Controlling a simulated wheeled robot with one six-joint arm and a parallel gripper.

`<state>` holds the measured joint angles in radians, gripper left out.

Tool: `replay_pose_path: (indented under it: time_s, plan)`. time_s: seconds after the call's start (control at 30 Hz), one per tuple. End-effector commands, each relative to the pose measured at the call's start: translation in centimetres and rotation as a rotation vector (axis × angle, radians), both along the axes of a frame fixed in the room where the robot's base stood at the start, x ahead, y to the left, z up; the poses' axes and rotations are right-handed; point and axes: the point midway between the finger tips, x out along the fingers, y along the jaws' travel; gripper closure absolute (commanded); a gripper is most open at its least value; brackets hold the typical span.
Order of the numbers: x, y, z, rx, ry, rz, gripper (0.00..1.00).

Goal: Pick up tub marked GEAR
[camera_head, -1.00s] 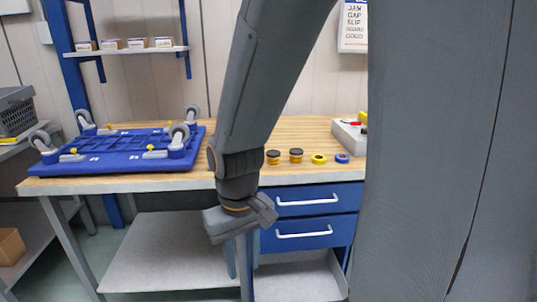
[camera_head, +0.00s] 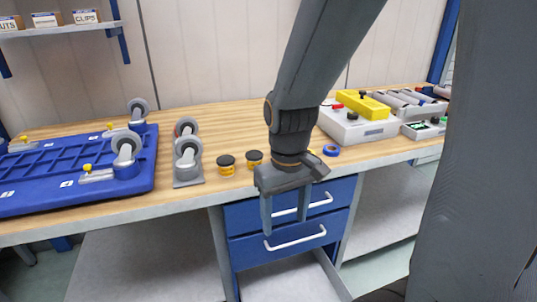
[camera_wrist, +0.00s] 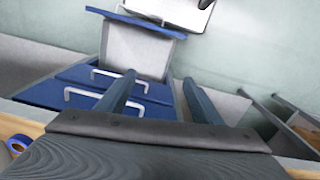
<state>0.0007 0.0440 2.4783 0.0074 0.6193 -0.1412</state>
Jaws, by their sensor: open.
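Two small yellow-orange tubs with black lids stand upright on the wooden bench near its front edge, a left tub (camera_head: 226,166) and a right tub (camera_head: 254,159). Their markings are too small to read, so I cannot tell which says GEAR. My gripper (camera_head: 285,222) is open and empty, pointing down in front of the bench edge, to the right of the tubs and lower than them. In the wrist view my gripper (camera_wrist: 158,78) spreads its two fingers above the blue drawers, and no tub shows there.
A blue tape roll (camera_head: 331,150) lies right of my gripper. Grey casters (camera_head: 188,158) stand just left of the tubs, beside a blue wheeled frame (camera_head: 70,172). A grey box with a yellow device (camera_head: 362,104) sits at right. Blue drawers (camera_head: 295,240) hang below the bench.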

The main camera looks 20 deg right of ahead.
Motion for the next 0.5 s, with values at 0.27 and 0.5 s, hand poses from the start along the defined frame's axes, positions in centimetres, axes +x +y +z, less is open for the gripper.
replay_pose_path:
  time_s: [0.27, 0.5]
  plan:
    - [12.8, 0.3, 5.2, -0.002, -0.003, 0.625, 0.40]
    - [21.2, 0.2, 8.0, -0.002, -0.002, 1.101, 0.40]
